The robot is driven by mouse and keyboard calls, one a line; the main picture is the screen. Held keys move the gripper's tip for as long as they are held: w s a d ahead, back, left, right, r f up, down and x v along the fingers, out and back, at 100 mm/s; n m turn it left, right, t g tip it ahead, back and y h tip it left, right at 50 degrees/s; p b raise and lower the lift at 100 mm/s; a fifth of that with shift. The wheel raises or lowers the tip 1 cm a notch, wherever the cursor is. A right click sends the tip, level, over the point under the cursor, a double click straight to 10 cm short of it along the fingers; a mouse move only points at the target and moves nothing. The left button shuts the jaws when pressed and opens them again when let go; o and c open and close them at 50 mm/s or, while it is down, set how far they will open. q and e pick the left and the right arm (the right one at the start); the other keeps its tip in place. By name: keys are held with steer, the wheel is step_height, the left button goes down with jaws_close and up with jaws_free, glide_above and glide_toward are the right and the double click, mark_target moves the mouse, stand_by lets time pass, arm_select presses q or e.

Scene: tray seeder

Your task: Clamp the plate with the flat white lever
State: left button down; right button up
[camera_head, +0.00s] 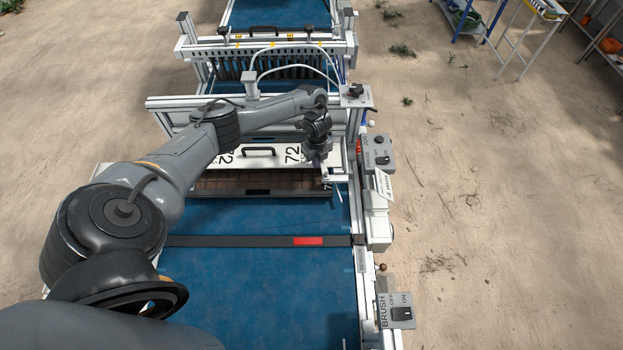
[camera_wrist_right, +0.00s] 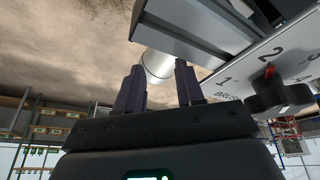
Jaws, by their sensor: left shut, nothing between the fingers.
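The white plate (camera_head: 262,156), marked 72 and fitted with a black handle, lies across the blue belt over a brown celled tray (camera_head: 220,184). My left gripper (camera_head: 324,178) is shut and empty at the plate's right end. A small flat white piece (camera_head: 338,180), perhaps the lever, sits beside its fingertips; whether they touch I cannot tell. In the right wrist view, my right gripper (camera_wrist_right: 159,87) has its fingers apart. A pale cylinder (camera_wrist_right: 157,64) shows beyond and between the fingertips. My right gripper does not show in the head view.
A black knob (camera_wrist_right: 278,94) on a numbered white panel is close to my right gripper. A grey switch box (camera_head: 378,153) stands right of the plate, and a BRUSH switch (camera_head: 401,312) is nearer. The seeder frame (camera_head: 185,103) rises behind the plate. The near belt (camera_head: 260,280) is clear.

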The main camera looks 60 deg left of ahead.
arm_select(q)
steer(key=shift+w+r, duration=0.1)
steer(key=shift+w, duration=0.1)
arm_select(e)
steer(key=shift+f, duration=0.25)
arm_select(q)
steer(key=r+p, duration=0.2)
steer(key=r, duration=0.1)
steer(key=shift+w+a+p, duration=0.1)
steer(key=shift+w+p, duration=0.1)
steer(key=shift+p, duration=0.2)
steer(key=shift+w+r+p, duration=0.1)
steer(key=shift+r+p, duration=0.55)
steer(key=shift+r, duration=0.15)
steer(key=r+p, duration=0.3)
steer(key=shift+s+a+r, duration=0.1)
steer(key=shift+s, duration=0.1)
arm_select(e)
steer(key=shift+g, duration=0.4)
steer(key=v, duration=0.4)
steer(key=shift+w+a+r, duration=0.3)
steer(key=shift+a, duration=0.05)
arm_select(q)
steer(key=shift+s, duration=0.1)
arm_select(e)
steer(key=shift+f, duration=0.1)
